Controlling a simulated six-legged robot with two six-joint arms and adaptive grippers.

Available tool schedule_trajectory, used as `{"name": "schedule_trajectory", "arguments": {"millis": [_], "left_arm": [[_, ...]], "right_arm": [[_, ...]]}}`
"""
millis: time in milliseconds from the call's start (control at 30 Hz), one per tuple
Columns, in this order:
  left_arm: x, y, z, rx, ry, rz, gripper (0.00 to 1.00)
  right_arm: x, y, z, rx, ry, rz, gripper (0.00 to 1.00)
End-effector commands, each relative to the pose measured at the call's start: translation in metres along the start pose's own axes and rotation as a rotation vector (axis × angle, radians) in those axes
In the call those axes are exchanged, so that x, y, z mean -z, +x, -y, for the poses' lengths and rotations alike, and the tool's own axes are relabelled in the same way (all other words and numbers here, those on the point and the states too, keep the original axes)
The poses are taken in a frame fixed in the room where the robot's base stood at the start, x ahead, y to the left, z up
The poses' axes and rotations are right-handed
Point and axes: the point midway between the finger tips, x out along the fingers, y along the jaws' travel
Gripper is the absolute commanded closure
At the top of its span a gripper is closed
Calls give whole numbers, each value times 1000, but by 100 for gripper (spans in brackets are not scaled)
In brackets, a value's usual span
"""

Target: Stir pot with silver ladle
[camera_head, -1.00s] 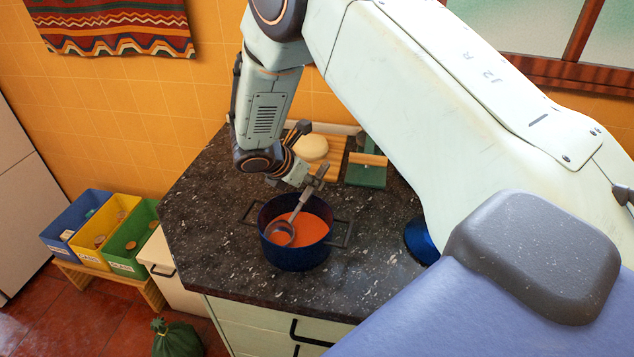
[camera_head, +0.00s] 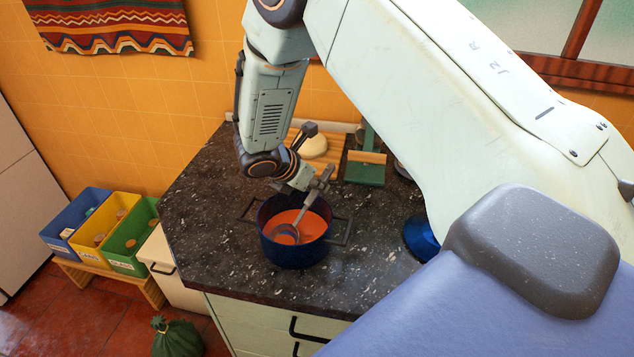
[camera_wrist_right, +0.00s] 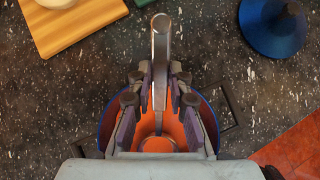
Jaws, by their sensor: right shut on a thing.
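The dark blue pot (camera_head: 293,254) stands on the counter, filled with orange-red soup (camera_head: 313,226). The silver ladle (camera_head: 304,211) is tilted, with its bowl in the soup at the pot's left side. My right gripper (camera_head: 322,180) is above the pot and shut on the ladle's handle. In the right wrist view, the gripper (camera_wrist_right: 158,92) has its fingers on both sides of the ladle handle (camera_wrist_right: 160,45), and the pot (camera_wrist_right: 207,118) shows beneath, partly hidden by the fingers. My left gripper is not in view.
The dark speckled counter (camera_head: 205,225) has free room left of the pot. A wooden board (camera_wrist_right: 75,22) with a pale round thing lies behind it. A blue lid-like thing (camera_wrist_right: 272,27) lies to the right. Blue, yellow and green bins (camera_head: 100,235) stand left of the counter.

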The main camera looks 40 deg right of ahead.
Motion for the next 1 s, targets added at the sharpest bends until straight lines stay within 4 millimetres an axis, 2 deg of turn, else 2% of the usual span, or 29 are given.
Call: {"name": "schedule_trajectory", "arguments": {"millis": [1000], "left_arm": [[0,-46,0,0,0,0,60]], "right_arm": [[-38,-43,0,0,1,0,100]]}}
